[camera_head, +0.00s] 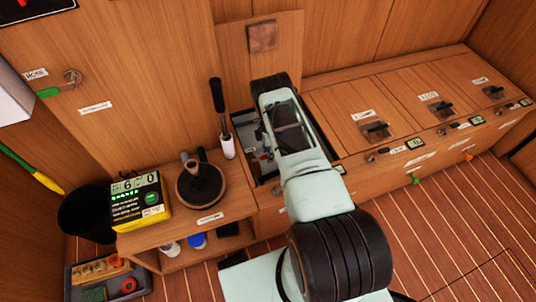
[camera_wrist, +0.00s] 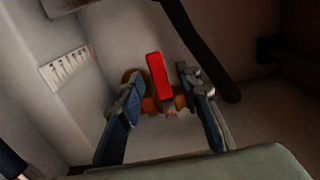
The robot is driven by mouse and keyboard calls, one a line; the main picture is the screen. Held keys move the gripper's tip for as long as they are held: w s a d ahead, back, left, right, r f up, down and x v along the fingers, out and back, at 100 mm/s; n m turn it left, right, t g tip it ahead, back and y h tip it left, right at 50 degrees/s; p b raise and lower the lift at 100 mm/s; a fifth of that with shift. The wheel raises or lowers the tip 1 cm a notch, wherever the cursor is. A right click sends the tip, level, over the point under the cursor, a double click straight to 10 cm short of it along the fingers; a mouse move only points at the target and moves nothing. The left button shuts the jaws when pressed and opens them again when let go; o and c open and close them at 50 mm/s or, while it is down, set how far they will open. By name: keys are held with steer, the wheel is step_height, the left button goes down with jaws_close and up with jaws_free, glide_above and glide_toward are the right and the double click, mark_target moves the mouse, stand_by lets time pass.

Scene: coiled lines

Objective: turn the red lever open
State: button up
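The red lever (camera_wrist: 159,76) shows in the wrist view as a short red handle on an orange-brown metal fitting (camera_wrist: 166,103). My gripper (camera_wrist: 161,84) is open, with one blue-padded finger to the left of the lever and one to the right. A gap shows on both sides of the lever, so I see no grip on it. In the head view my arm reaches down into an open compartment (camera_head: 262,150) at the left end of the bench. The arm hides the lever and most of my gripper there.
In the wrist view a dark hose or bar (camera_wrist: 203,50) passes close behind the right finger, and a white label (camera_wrist: 66,68) is on the left wall. In the head view a black-handled tool (camera_head: 218,108) stands beside the opening; closed hatches (camera_head: 410,85) lie to the right.

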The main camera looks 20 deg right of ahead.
jaws_close()
stand_by(0.3)
